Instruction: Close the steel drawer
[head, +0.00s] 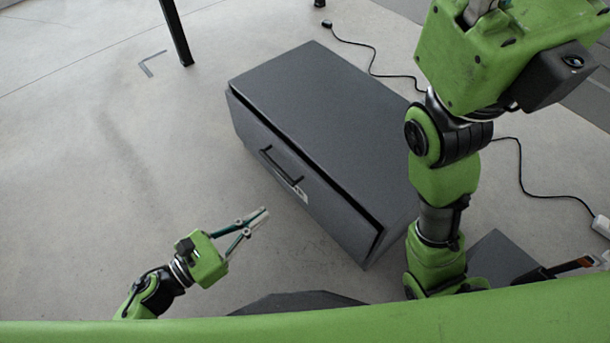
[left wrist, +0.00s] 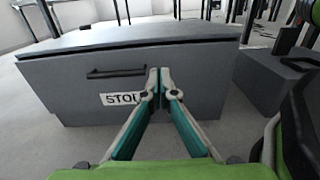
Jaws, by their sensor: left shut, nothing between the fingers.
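The steel drawer is a dark grey front (head: 300,185) on a low grey cabinet (head: 320,115). A dark gap along its top edge shows it standing slightly out from the cabinet. It has a black bar handle (head: 281,165), also seen in the left wrist view (left wrist: 116,73), and a white label (left wrist: 120,98) partly hidden by my fingers. My left gripper (head: 264,213) is shut and empty, in front of the drawer face. In the left wrist view its fingertips (left wrist: 159,75) overlap the face right of the handle; contact cannot be told. My right gripper's fingers are mostly cut off at the top.
A black cable (head: 372,55) runs on the floor behind the cabinet. A dark post (head: 177,35) stands at the upper left. A smaller grey box (left wrist: 268,82) stands right of the cabinet in the left wrist view. The floor left of the cabinet is clear.

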